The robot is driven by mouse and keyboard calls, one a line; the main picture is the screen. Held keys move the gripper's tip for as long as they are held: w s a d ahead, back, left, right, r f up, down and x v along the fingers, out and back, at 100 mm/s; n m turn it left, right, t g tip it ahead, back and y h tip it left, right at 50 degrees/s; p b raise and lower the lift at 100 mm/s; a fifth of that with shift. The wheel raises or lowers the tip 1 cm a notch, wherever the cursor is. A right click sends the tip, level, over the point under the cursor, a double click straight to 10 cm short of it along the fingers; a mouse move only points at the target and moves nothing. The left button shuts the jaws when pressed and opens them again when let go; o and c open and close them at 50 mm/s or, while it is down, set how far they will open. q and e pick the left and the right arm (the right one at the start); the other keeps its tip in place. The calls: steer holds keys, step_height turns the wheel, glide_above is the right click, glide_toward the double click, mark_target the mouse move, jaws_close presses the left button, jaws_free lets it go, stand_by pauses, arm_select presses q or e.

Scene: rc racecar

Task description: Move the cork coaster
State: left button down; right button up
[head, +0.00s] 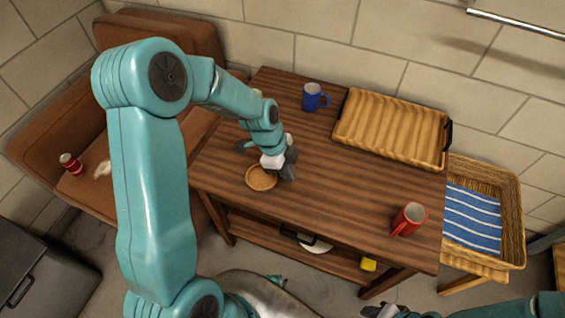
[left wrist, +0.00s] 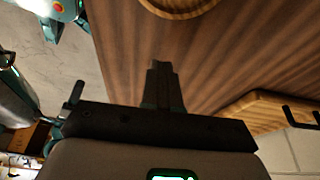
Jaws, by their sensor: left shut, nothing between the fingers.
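The cork coaster (head: 260,179) is a round tan disc with a raised rim. It lies flat on the wooden table near its front left edge. Part of it also shows at the top of the left wrist view (left wrist: 182,8). My left gripper (head: 289,167) is just right of the coaster, low over the table. Its fingers (left wrist: 160,70) are together with nothing between them. Whether the gripper touches the coaster's rim I cannot tell. My right gripper (head: 383,311) shows only in part at the bottom edge of the head view, away from the coaster.
A blue mug (head: 312,97) stands at the table's back, beside a wooden tray (head: 390,128) with black handles. A red mug (head: 409,218) stands at the front right. A wicker basket (head: 514,205) with striped cloth is right of the table. The table's middle (head: 335,185) is clear.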

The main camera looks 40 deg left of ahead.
mark_target(282, 185)
arm_select(q)
steer(key=x, duration=0.4)
steer(key=a, duration=0.3)
steer(key=shift+s, duration=0.4)
steer(key=shift+a, duration=0.35)
steer(key=shift+s, duration=0.1)
steer(key=shift+s+a, duration=0.1)
steer(key=shift+a, duration=0.05)
